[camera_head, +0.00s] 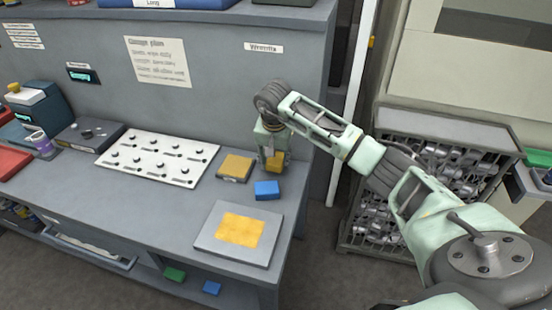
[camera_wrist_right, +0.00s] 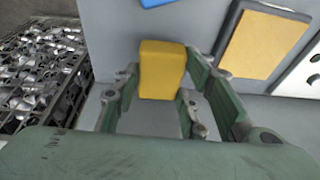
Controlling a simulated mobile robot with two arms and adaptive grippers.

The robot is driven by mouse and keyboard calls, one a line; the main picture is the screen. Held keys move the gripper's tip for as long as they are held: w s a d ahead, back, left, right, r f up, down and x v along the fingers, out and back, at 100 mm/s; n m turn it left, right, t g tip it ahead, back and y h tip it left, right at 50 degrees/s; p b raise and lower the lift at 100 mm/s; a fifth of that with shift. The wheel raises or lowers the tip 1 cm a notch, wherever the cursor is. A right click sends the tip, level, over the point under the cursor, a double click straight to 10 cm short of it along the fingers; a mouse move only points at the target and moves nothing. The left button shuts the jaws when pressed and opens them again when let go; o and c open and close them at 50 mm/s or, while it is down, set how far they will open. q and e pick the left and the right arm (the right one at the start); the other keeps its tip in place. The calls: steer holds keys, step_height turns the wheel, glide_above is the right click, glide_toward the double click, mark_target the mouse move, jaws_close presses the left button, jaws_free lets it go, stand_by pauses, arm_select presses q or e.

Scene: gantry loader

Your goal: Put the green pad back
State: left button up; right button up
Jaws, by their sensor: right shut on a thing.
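My right gripper (camera_head: 271,157) is low over the right back part of the grey bench (camera_head: 170,228). It is shut on a yellow block (camera_wrist_right: 162,68), which shows between its fingers in the wrist view; in the head view the block (camera_head: 275,162) is partly hidden by the fingers. No green piece is in the gripper. A small green block (camera_head: 174,274) lies on the lower shelf beside a blue one (camera_head: 212,288); I cannot tell whether it is the green pad. My left gripper is not in view.
A blue block (camera_head: 267,190) and a dark square holder with a yellow top (camera_head: 235,167) stand close to the gripper. A grey plate with a yellow patch (camera_head: 205,242) lies in front, a white knobbed panel (camera_head: 157,158) to the left. A metal-parts rack (camera_head: 440,122) stands at right.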

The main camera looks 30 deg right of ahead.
steer(key=shift+f, duration=0.95)
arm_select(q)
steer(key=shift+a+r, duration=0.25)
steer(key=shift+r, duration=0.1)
arm_select(e)
steer(key=shift+f, duration=0.2)
steer(key=o, duration=1)
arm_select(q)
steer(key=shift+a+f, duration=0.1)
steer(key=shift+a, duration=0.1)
arm_select(e)
steer(key=shift+r, duration=0.1)
